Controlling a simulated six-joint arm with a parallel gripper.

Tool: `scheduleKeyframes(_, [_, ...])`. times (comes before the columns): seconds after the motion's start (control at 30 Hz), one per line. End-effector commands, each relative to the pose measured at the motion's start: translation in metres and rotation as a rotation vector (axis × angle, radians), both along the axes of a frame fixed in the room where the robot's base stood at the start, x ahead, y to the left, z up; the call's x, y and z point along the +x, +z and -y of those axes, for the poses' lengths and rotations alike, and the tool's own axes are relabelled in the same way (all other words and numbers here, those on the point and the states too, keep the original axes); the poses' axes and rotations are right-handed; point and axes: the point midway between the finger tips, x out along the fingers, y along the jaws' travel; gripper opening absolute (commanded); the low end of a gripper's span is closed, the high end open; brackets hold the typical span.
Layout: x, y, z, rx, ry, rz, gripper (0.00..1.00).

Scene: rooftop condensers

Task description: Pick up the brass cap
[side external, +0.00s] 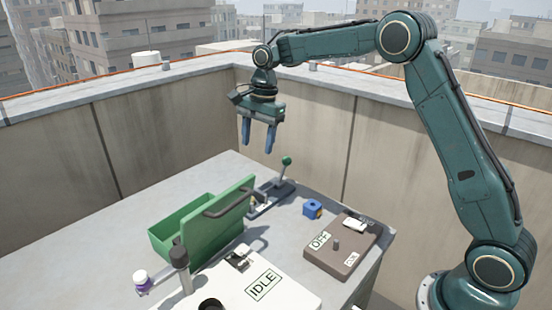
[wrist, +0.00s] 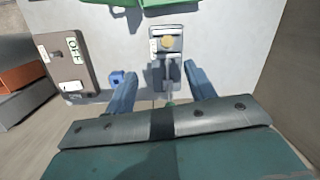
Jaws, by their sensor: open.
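A round, brass-coloured cap (wrist: 168,43) shows in the wrist view on the far end of a grey lever base (wrist: 155,75). I cannot make the cap out in the side view, where the green lid stands near that end of the base. The lever (side external: 282,171) with a green knob (side external: 287,160) rises from the base. My gripper (side external: 258,147) is open and empty, pointing down, well above the table near the lever. In the wrist view its two fingers (wrist: 161,67) frame the base from either side, and the cap lies just beyond the fingertips.
A green bin (side external: 165,238) with a raised lid (side external: 215,228) stands beside the base. A blue block (side external: 312,209) and a brown box (side external: 335,262) marked OFF lie to the right. A white IDLE panel (side external: 290,291) is in front. Parapet walls enclose the back.

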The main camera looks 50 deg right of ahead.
Motion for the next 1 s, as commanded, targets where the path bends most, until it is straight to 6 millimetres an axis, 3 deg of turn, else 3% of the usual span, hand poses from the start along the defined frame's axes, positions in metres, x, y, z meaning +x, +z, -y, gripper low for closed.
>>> scheduleKeyframes(0.1, [0.016,-0.023,0.005,0.008,-0.075,-0.038,0.55])
scheduleKeyframes(0.3, [0.029,-0.045,0.009,0.014,-0.154,-0.073,0.55])
scheduleKeyframes(0.73, [0.031,-0.056,0.008,0.016,-0.172,-0.082,0.55])
scheduleKeyframes(1.0, [0.030,-0.090,0.002,0.015,-0.168,-0.083,0.55])
